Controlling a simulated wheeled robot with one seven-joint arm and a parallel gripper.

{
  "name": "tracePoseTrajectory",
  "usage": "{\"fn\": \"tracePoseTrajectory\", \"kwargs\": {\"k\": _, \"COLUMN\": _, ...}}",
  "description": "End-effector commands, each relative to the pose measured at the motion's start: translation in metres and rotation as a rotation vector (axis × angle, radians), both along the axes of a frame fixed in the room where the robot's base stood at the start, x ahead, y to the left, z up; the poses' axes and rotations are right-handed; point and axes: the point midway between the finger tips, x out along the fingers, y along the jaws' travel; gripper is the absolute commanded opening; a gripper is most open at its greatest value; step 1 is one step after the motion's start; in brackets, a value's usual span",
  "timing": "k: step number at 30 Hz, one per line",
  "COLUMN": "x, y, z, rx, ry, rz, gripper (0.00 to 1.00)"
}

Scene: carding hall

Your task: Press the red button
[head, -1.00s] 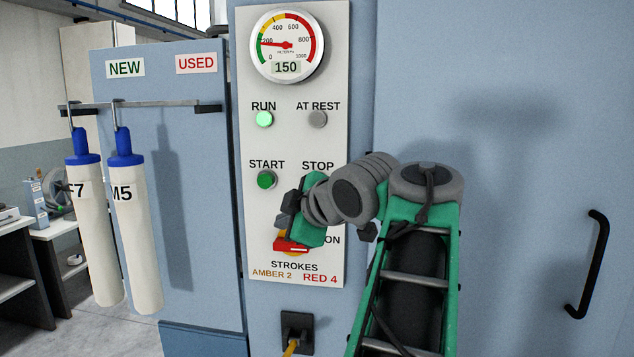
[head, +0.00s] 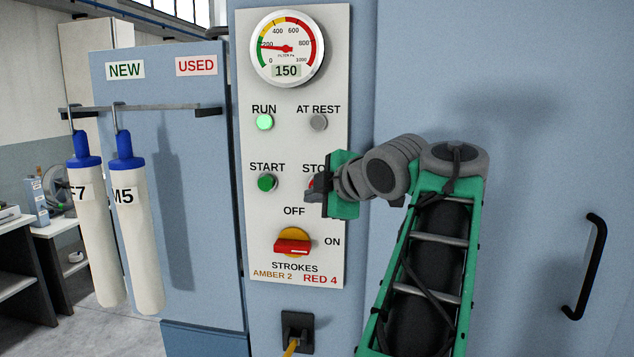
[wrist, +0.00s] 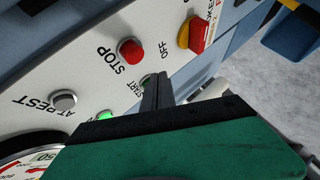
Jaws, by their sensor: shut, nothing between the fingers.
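The red button (wrist: 130,51) is a round knob under the word STOP on the pale control panel (head: 258,220). In the wrist view it stands clear, up and left of my fingertips. In the head view only a red sliver (head: 311,181) shows; my gripper hides the rest. My gripper (head: 313,197) is shut and empty, in front of the panel at the STOP button's lower edge. Its dark fingers (wrist: 158,82) also show in the wrist view, close together. I see no contact with the button, though the depth gap is hard to judge.
A green START button (head: 267,183) sits left of STOP. The RUN lamp (head: 264,122) is lit green; the AT REST lamp (head: 318,122) is grey. A red-handled switch (head: 292,247) is below, its handle level toward ON. The gauge (head: 287,48) reads 150. A black door handle (head: 590,265) is right.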

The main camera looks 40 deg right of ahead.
Motion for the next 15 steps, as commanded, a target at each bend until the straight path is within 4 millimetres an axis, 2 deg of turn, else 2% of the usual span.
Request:
{"fn": "tracePoseTrajectory", "kwargs": {"k": 6, "x": 0.017, "y": -0.021, "z": 0.001, "rx": 0.003, "ry": 0.001, "rz": 0.001, "gripper": 0.00}}
{"fn": "tracePoseTrajectory", "kwargs": {"k": 15, "x": 0.022, "y": -0.028, "z": -0.001, "rx": 0.000, "ry": 0.001, "rz": 0.000, "gripper": 0.00}}
